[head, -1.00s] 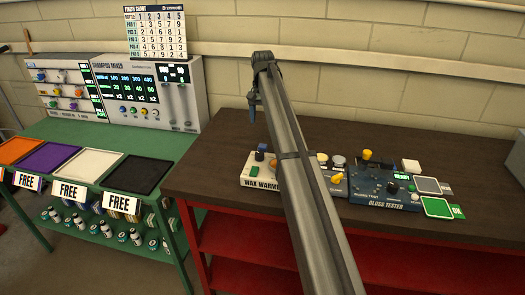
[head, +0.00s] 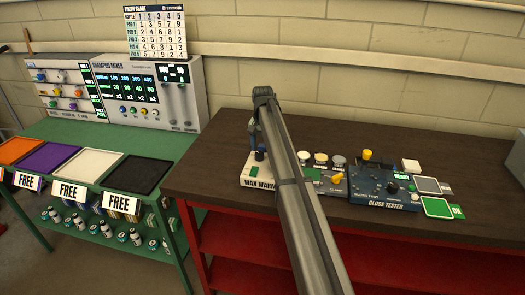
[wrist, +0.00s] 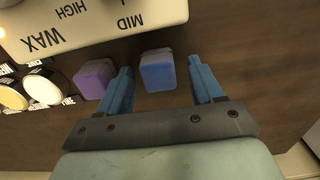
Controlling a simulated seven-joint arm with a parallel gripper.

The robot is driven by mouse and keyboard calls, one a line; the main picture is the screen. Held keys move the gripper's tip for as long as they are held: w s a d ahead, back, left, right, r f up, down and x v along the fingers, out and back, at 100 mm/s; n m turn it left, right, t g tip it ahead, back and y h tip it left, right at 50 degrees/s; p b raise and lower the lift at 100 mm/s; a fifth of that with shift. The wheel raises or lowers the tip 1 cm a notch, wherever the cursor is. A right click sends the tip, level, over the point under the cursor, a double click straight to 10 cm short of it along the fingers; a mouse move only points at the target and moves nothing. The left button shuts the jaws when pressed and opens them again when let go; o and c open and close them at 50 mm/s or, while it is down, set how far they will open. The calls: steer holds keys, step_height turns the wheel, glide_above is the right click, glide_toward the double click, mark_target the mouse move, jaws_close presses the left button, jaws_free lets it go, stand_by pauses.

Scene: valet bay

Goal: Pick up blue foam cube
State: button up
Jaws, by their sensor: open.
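The blue foam cube (wrist: 158,70) lies on the dark brown tabletop in the wrist view. My gripper (wrist: 160,66) is open, with one blue finger on each side of the cube in the picture. I see gaps between the cube and both fingers; it is not held. How high the fingertips are above the table is hard to tell. In the head view my gripper (head: 253,138) hangs behind the wax warmer, and I cannot make out the cube there.
A purple cube (wrist: 95,78) lies just outside the left finger. The cream wax warmer (wrist: 90,22) stands close beyond the blue cube. Round pots (head: 321,158) and the gloss tester (head: 378,192) stand to the right. The table (head: 210,165) is clear left of the warmer.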

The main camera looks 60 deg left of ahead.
mark_target(263, 145)
steer(key=shift+f, duration=0.25)
steer(key=shift+c, duration=0.5)
steer(key=c, duration=0.9)
steer(key=shift+r, duration=0.15)
steer(key=shift+c, duration=0.2)
step_height(263, 145, up, 10)
steer(key=shift+f, duration=0.1)
